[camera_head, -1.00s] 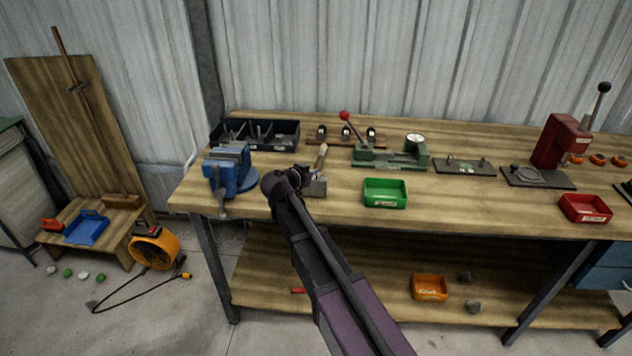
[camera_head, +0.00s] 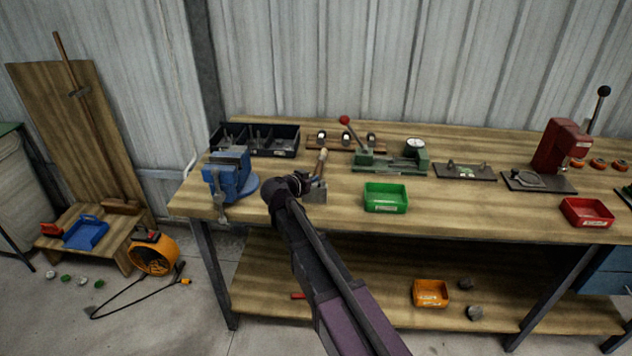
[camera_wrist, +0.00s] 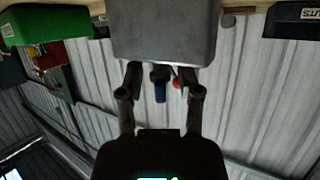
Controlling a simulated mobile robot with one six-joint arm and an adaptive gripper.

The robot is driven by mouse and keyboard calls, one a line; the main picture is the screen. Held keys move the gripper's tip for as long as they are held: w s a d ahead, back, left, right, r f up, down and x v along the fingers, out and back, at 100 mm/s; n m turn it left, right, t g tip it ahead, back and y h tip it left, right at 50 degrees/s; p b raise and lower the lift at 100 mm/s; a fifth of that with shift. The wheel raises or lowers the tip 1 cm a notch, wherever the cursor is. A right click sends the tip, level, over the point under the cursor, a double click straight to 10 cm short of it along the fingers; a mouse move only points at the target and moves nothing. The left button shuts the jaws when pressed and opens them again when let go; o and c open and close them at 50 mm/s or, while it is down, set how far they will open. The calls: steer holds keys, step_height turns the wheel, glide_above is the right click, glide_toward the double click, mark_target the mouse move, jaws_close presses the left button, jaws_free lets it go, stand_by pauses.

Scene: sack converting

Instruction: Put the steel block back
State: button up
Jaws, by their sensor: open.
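The steel block (camera_head: 316,194) is a grey block on the front part of the workbench, right of the blue vise. A wooden handle (camera_head: 321,161) rises just behind it; whether they are joined is unclear. In the wrist view the grey block (camera_wrist: 165,32) fills the top middle, just past the fingertips. My gripper (camera_wrist: 161,72) is open, with its two fingers apart and nothing seen held between them. In the head view my arm's end is close to the block's left side and hides part of it. Contact between fingers and block cannot be told.
The blue vise (camera_head: 229,178) stands left of my arm's end. A green bin (camera_head: 386,198) is close on the right. A black divided tray (camera_head: 262,152) and a green lever press (camera_head: 392,160) are behind. Bare benchtop lies between the green bin and the red bin (camera_head: 587,212).

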steer(key=shift+r, duration=0.2)
steer(key=shift+s+a+r, duration=0.1)
steer(key=shift+s, duration=0.15)
steer(key=p+v, duration=0.4)
steer(key=v, duration=0.7)
steer(key=shift+s+p, duration=0.15)
steer(key=shift+p, duration=0.25)
steer(key=shift+a, duration=0.1)
steer(key=s+d+f+n+g+y, duration=0.2)
steer(key=s+d+f+g, duration=0.1)
steer(key=d, duration=0.6)
steer(key=s+d+f+n+g+y, duration=0.2)
steer(key=s+d+f+g, duration=0.2)
steer(key=s+d, duration=0.4)
steer(key=s+d+f+n+g+y, duration=0.2)
steer(key=s+d+f+g+y, duration=0.1)
steer(key=d, duration=0.9)
steer(key=shift+s+f+g, duration=0.7)
steer(key=shift+s+g, duration=0.1)
steer(key=shift+s, duration=0.45)
